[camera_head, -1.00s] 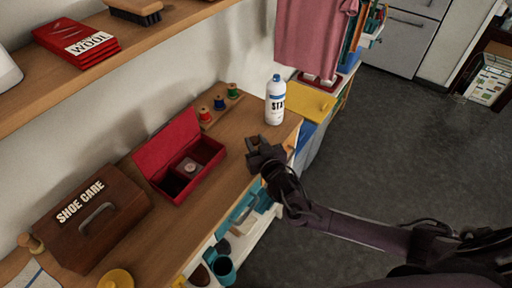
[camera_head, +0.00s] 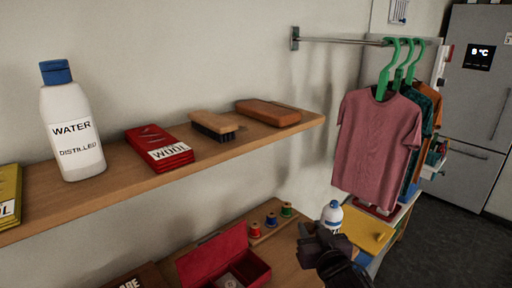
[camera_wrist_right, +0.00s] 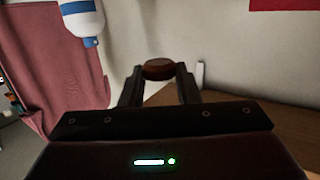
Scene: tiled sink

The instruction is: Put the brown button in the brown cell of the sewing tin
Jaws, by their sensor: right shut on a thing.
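My right gripper (camera_head: 318,238) is over the wooden worktop, to the right of the sewing tin. It is shut on a round, dark brown piece (camera_wrist_right: 158,69), which looks like the brown button, held between the fingertips in the right wrist view. The red sewing tin (camera_head: 256,268) stands open at the bottom of the head view, its lid (camera_head: 215,252) raised towards the wall. Only part of its inside shows, with a pale piece (camera_head: 228,281) in it. The cells' colours cannot be made out. My left gripper is not in view.
A white bottle with a blue cap (camera_head: 332,212) stands just behind my right gripper and also shows in the wrist view (camera_wrist_right: 82,20). Several thread spools (camera_head: 271,220) stand behind the tin. A wooden shelf (camera_head: 250,138) with a brush and bottle overhangs the worktop. Shirts (camera_head: 378,150) hang at right.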

